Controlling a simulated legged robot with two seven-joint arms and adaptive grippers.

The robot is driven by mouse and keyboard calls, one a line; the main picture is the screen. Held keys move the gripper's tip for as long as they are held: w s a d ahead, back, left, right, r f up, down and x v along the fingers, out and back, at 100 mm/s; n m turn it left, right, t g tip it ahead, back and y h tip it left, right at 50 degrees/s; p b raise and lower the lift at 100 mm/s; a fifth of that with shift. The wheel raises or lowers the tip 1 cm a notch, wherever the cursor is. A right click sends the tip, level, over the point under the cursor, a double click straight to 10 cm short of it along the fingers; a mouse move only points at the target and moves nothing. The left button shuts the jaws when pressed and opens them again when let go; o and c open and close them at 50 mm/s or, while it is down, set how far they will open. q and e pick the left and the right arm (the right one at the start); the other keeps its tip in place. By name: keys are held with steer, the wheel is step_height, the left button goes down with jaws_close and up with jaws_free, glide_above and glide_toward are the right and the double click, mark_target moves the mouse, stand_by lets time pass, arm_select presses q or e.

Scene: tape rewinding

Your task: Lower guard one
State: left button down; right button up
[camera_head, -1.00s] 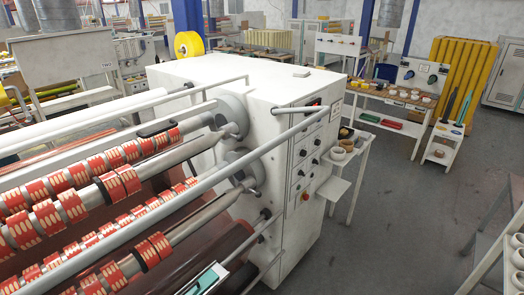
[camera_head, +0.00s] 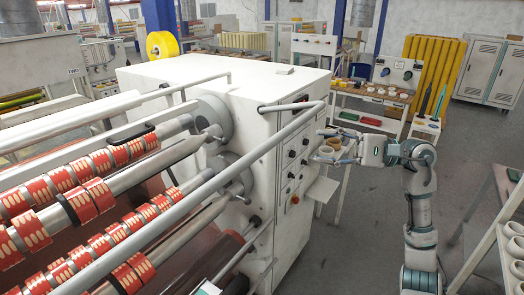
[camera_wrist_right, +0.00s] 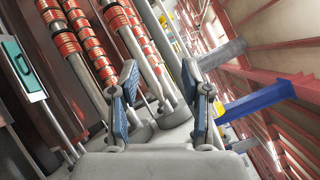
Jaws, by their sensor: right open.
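The white machine (camera_head: 290,150) carries long grey tubular guard bars. The front bar (camera_head: 190,205) runs from the control panel's upper edge down to the lower left. A rear bar (camera_head: 150,97) runs left from the machine's top. I cannot tell which is guard one. My right gripper (camera_head: 328,147) is open and empty, in front of the control panel, to the right of the front bar's bent end and apart from it. In the right wrist view its open fingers (camera_wrist_right: 160,75) point toward the rollers and bars. My left gripper is not in view.
Shafts with red label rolls (camera_head: 100,195) lie behind and below the front bar. A small side shelf (camera_head: 322,188) juts from the machine below my right gripper. A rack with white rolls (camera_head: 508,245) stands at the right. Grey floor is open between.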

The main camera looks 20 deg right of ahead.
mark_target(269, 149)
steer(key=s+r+n+t+h, duration=0.1)
steer(key=s+r+n+h, duration=0.15)
steer(key=s, duration=0.45)
steer(key=shift+n+h, duration=0.25)
steer(key=shift+n, duration=0.2)
steer(key=p+x, duration=0.1)
steer(key=x, duration=0.5)
steer(key=p+x, duration=0.1)
steer(key=x, duration=0.5)
steer(key=shift+w+d, duration=0.25)
steer(key=x, duration=0.5)
steer(key=shift+w+a+f+p, duration=0.1)
steer(key=shift+w+a+p, duration=0.1)
steer(key=shift+a+p, duration=0.15)
steer(key=shift+d+f, duration=0.1)
steer(key=shift+d, duration=0.2)
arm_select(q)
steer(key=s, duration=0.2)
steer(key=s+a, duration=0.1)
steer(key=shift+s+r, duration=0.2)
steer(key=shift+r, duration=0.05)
arm_select(e)
jaws_close()
